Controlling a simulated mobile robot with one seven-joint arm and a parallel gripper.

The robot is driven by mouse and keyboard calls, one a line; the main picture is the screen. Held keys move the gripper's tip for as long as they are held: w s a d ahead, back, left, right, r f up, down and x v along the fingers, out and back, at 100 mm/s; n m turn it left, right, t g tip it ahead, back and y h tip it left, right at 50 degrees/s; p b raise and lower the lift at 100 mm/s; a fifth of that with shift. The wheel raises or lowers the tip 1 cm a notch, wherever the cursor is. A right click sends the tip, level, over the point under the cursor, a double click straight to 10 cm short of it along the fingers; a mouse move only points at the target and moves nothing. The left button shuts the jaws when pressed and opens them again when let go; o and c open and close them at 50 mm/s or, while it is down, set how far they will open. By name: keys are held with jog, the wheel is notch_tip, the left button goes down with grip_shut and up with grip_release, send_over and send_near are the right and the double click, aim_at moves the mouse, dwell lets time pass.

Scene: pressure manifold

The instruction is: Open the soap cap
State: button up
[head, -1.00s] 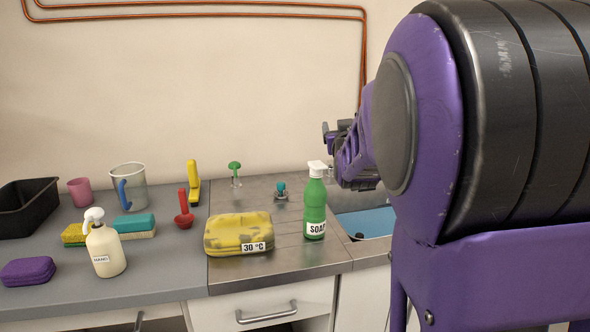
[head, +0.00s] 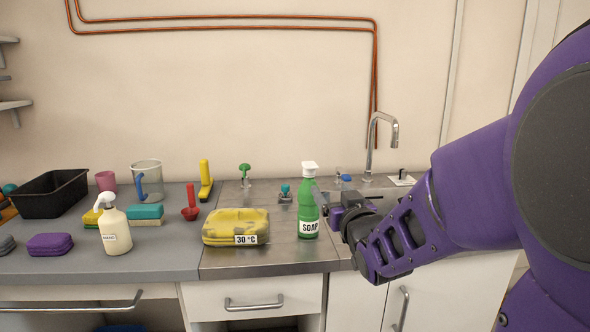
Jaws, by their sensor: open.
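A green soap bottle (head: 308,213) with a white label reading SOAP stands upright on the metal counter. Its white cap (head: 309,168) sits on top of the neck, and I cannot tell from here whether the lid is raised. My gripper (head: 326,205) is just right of the bottle, below the cap, with its fingers pointing left toward the bottle. It is open and holds nothing. Whether a finger touches the bottle cannot be made out.
A yellow pouch marked 30 °C (head: 232,227) lies left of the bottle. A teal-topped valve (head: 285,192) stands behind it. A faucet (head: 372,145) rises behind my gripper. A cream pump bottle (head: 115,232) and a black bin (head: 50,193) are farther left.

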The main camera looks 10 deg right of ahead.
aim_at(312, 166)
jog(key=w, duration=0.5)
jog(key=w+a, duration=0.1)
jog(key=w, duration=1.1)
jog(key=shift+w+a, duration=0.15)
jog(key=shift+a, duration=0.2)
grip_shut()
